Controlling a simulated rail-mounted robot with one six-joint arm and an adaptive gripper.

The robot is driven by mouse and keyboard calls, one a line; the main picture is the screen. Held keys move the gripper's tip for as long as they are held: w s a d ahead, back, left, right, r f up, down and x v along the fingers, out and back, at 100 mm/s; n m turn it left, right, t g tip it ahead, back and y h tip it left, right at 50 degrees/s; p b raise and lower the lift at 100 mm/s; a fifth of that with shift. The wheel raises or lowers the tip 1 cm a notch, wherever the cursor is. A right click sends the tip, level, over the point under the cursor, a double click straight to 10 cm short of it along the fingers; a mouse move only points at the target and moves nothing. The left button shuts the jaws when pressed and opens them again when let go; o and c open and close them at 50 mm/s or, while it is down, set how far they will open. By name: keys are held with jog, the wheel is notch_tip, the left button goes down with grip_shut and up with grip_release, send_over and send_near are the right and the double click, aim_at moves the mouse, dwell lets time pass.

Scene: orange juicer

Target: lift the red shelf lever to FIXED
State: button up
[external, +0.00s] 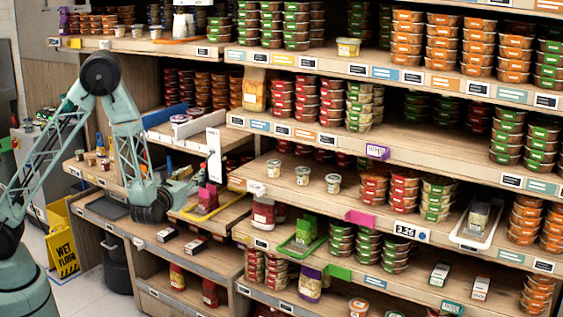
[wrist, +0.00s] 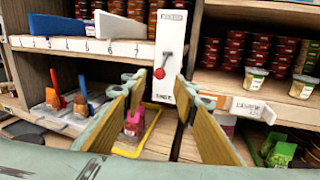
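The red shelf lever (wrist: 159,73) is a red knob on a short grey stem, in the middle of the wrist view. It hangs down and slightly left from its pivot on an upright white panel (wrist: 171,34). The panel's top label appears to read FIXED; the lower label is hard to read. In the wrist view my gripper (wrist: 158,84) is open and empty. Its fingers are on either side of the knob, apparently short of it.
A pink item (wrist: 133,123) stands in a yellow-rimmed tray (wrist: 151,131) below the panel. Blue and white dividers (wrist: 122,27) are at upper left, tubs with red and blue handles (wrist: 56,96) below them. Stacked cups (wrist: 228,58) and a shelf edge are at right.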

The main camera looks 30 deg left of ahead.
aim_at(202, 166)
jog(key=shift+b+x, duration=0.45)
jog(key=shift+x, duration=3.7)
jog(key=shift+c, duration=0.6)
grip_shut()
